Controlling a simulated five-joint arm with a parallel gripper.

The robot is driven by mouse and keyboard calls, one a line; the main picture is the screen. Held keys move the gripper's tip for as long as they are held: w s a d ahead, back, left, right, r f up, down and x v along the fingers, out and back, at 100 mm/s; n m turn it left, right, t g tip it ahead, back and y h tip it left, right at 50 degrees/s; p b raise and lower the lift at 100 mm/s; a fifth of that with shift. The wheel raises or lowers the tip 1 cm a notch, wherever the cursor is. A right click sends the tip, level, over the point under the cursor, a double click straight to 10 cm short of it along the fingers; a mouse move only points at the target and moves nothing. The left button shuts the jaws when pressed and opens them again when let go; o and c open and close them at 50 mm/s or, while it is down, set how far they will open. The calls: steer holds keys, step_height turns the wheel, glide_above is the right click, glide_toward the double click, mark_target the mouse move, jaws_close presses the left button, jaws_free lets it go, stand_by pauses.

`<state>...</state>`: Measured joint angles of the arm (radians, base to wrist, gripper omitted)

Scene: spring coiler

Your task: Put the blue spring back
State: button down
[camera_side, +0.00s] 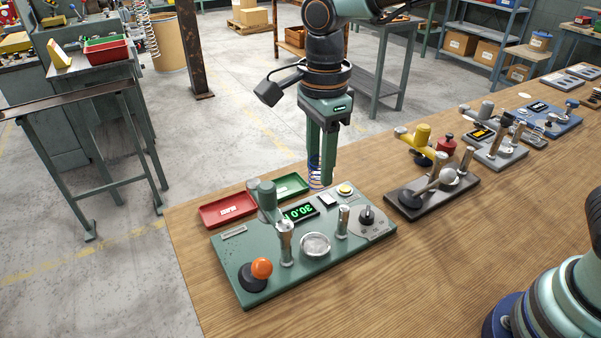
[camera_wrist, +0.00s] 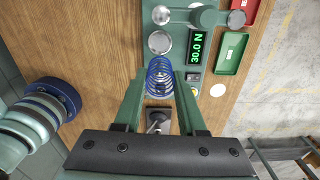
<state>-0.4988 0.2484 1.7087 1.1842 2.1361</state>
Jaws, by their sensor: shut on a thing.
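The blue spring (camera_side: 315,174) is a coil held between the two green fingers of my gripper (camera_side: 321,172). In the wrist view the blue spring (camera_wrist: 160,78) shows upright-on between the fingertips of my gripper (camera_wrist: 159,82), which are shut on it. In the side view it hangs behind the green tester (camera_side: 262,284), near its back edge. The tester's display (camera_wrist: 196,48) reads 30.0 N. A round metal plate (camera_side: 315,244) lies on the tester. A green tray (camera_side: 291,187) and a red tray (camera_side: 228,209) sit behind the tester; both look empty.
The tester carries an orange-knobbed lever (camera_side: 262,268), upright metal posts and a dial (camera_side: 367,215). A dark tester with a yellow arm (camera_side: 421,140) stands to the right, with more devices beyond. Bare wooden bench (camera_side: 440,260) lies in front on the right.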

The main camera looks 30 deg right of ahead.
step_height(320, 180, up, 4)
steer(key=shift+w+f, duration=0.1)
steer(key=shift+f, duration=0.1)
steer(key=w+d+f+m, duration=0.15)
steer(key=w+d, duration=0.25)
steer(key=d, duration=0.4)
steer(key=w+d+m, duration=0.3)
steer(key=w+d, duration=0.1)
steer(key=d, duration=0.3)
steer(key=w+d+f+m, duration=0.1)
steer(key=w+d+m, duration=0.1)
steer(key=w+d, duration=0.45)
steer(key=shift+n, duration=0.25)
steer(key=f, duration=0.6)
steer(key=s+d+f, duration=0.1)
steer(key=f, duration=1.2)
steer(key=shift+s+d+f, duration=0.15)
steer(key=shift+s+d, duration=0.1)
steer(key=shift+s, duration=0.15)
steer(key=shift+f, duration=0.2)
steer(key=shift+c, duration=2.4)
jaws_free()
